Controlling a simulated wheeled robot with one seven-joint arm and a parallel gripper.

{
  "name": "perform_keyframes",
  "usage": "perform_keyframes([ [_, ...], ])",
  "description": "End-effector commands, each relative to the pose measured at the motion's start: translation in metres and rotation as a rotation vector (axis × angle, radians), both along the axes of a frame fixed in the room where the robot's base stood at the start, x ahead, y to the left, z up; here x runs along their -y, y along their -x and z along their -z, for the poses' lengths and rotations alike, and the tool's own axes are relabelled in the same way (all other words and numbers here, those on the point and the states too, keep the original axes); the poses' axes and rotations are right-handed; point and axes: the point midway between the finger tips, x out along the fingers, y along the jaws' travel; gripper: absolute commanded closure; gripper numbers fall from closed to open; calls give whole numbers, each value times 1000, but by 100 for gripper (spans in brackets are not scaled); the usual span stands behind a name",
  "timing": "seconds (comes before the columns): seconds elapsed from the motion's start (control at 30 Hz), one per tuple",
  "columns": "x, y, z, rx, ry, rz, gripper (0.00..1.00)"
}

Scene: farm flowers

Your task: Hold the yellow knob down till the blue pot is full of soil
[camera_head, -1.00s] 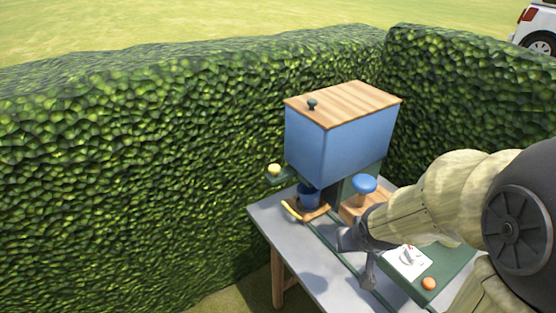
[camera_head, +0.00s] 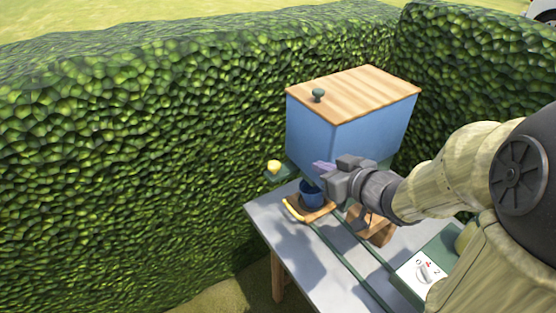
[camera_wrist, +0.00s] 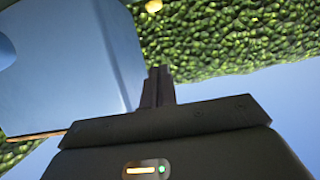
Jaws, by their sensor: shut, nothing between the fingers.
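The yellow knob (camera_head: 274,166) sits on a small green bracket at the left side of the blue soil box (camera_head: 345,130). It also shows at the top of the wrist view (camera_wrist: 154,6). The blue pot (camera_head: 311,193) stands upright on a wooden tray (camera_head: 296,213) below the box; its inside is too small to read. My gripper (camera_head: 322,168) is shut and empty, in front of the box's lower part and to the right of the knob, apart from it. In the wrist view, its closed fingers (camera_wrist: 157,86) point up toward the knob.
The box has a wooden lid (camera_head: 355,90) with a dark knob. The grey table (camera_head: 280,240) carries rails, a wooden block (camera_head: 372,228) and a green panel with a white dial plate (camera_head: 422,272). A hedge (camera_head: 130,150) stands close behind and left.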

Motion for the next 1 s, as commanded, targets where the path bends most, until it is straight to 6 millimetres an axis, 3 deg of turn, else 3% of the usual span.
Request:
perform_keyframes([
  [0.63, -17, -24, 9, -4, -1, 0, 100],
  [1.0, -39, -55, 26, -1, 0, -2, 100],
])
